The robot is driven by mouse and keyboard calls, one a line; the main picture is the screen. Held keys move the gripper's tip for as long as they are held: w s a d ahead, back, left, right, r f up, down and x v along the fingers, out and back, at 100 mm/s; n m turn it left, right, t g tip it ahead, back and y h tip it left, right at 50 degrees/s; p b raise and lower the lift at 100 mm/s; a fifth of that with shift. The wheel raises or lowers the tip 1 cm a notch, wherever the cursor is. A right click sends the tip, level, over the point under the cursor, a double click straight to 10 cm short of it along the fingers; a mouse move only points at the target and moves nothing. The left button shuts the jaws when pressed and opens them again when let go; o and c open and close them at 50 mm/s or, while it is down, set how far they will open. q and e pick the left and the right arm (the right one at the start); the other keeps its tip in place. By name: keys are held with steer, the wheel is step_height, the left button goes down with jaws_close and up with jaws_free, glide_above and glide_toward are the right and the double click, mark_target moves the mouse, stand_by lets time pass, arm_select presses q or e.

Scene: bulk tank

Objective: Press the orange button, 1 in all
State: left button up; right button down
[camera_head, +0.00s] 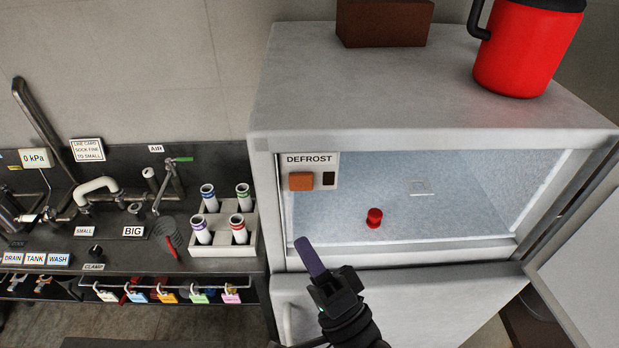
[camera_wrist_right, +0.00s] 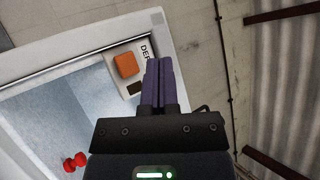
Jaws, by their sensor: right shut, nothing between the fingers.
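The orange button (camera_head: 301,181) is a raised square on a pale panel marked DEFROST (camera_head: 310,160), at the upper left inside the open white cabinet. It also shows in the right wrist view (camera_wrist_right: 126,65), just left of the fingertips. My right gripper (camera_head: 304,243) is shut and empty, with its purple fingers together. In the head view its tips are below the button and apart from it. In the right wrist view the fingers (camera_wrist_right: 158,66) point up beside the panel and cover part of its lettering. My left gripper is not in view.
A red knob-like object (camera_head: 374,218) stands inside the cabinet (camera_head: 360,118). The cabinet door (camera_head: 585,265) hangs open at the right. A red jug (camera_head: 527,45) and a brown box (camera_head: 384,22) stand on top. A white rack (camera_head: 222,248) of capped tubes is on the left bench.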

steer(key=shift+w, duration=0.15)
steer(key=b, duration=0.4)
glide_toward(298, 180)
steer(key=w+a+r, duration=0.2)
steer(key=a+r, duration=0.1)
steer(key=a, duration=0.1)
steer(key=shift+w+d+r, duration=0.15)
steer(key=shift+w+r, duration=0.25)
steer(key=shift+w, duration=0.2)
stand_by(1.1)
steer(key=shift+w+b, duration=0.4)
steer(key=shift+b, duration=0.05)
steer(key=shift+w+b, duration=0.45)
steer(key=shift+w, duration=0.05)
stand_by(0.5)
steer(key=shift+s, duration=0.1)
steer(key=shift+s+p, duration=0.6)
steer(key=shift+s, duration=0.25)
